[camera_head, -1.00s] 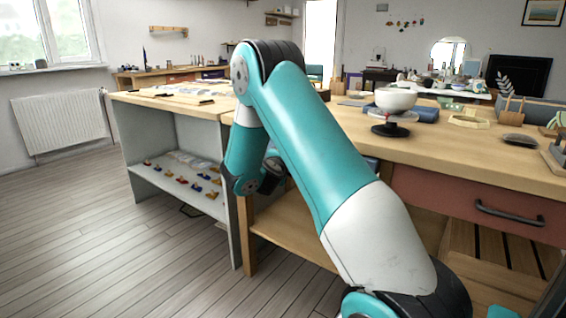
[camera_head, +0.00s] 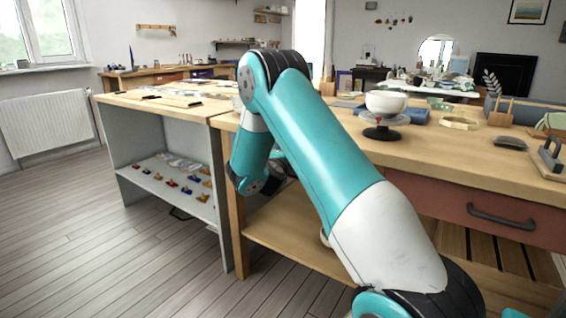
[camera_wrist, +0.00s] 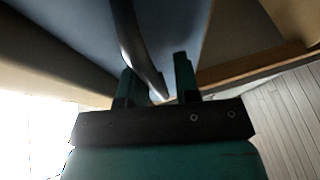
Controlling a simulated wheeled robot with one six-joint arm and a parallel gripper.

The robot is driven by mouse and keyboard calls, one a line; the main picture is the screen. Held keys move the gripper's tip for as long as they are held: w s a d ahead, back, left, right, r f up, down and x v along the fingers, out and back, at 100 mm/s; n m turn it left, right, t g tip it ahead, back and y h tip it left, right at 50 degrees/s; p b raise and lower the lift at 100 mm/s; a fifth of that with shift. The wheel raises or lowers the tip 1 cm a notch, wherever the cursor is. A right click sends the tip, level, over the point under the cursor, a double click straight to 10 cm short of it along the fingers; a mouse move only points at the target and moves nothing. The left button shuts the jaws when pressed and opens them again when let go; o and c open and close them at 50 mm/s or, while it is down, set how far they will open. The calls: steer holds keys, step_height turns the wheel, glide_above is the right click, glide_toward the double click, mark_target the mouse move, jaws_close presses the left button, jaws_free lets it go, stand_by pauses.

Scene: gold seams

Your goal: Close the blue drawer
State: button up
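The blue drawer (camera_wrist: 80,28) fills the upper part of the wrist view, its face close in front of my gripper. Its curved metal handle (camera_wrist: 130,42) runs down from the top edge to between the fingers. My gripper (camera_wrist: 156,80) has its two fingers apart, one on each side of the handle; I cannot tell whether either touches it. In the head view my arm hides the blue drawer and my gripper, so how far the drawer stands out cannot be told there.
The wooden workbench (camera_head: 455,160) has a red drawer (camera_head: 430,207) at the right. A white bowl (camera_head: 386,102) on a dark stand sits on top. A grey shelf unit (camera_head: 130,130) stands to the left. The wooden floor (camera_head: 70,220) at the left is clear.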

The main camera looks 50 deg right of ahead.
steer(key=shift+r, duration=0.35)
steer(key=v, duration=1.7)
steer(key=shift+a+f, duration=0.25)
steer(key=shift+s, duration=0.1)
